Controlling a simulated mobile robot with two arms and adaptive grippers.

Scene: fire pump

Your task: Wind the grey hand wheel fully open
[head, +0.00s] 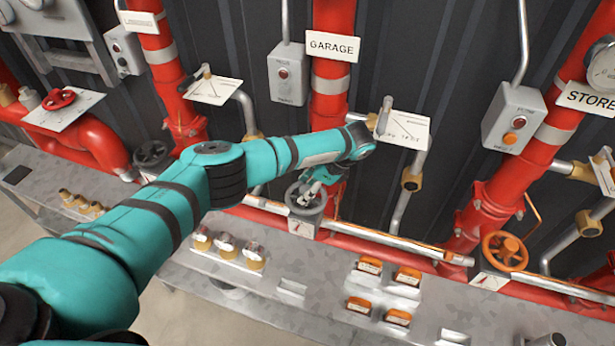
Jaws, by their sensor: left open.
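A grey hand wheel (317,207) sits at the foot of the middle red riser, under the GARAGE sign, above a small white plate with a red mark. My left arm reaches across from the left, and its gripper (307,195) points down over this wheel. The gripper is open, with its fingers at the wheel's hub and rim. I cannot tell whether they touch it. The gripper and wrist hide part of the wheel's far side. My right gripper is out of view.
A darker grey wheel (152,154) is on the left riser, partly behind my arm. An orange wheel (504,250) is at right and a red wheel (59,99) at left. A lever (384,115) stands near my wrist. Gauges (226,244) and orange boxes (398,316) occupy the bench.

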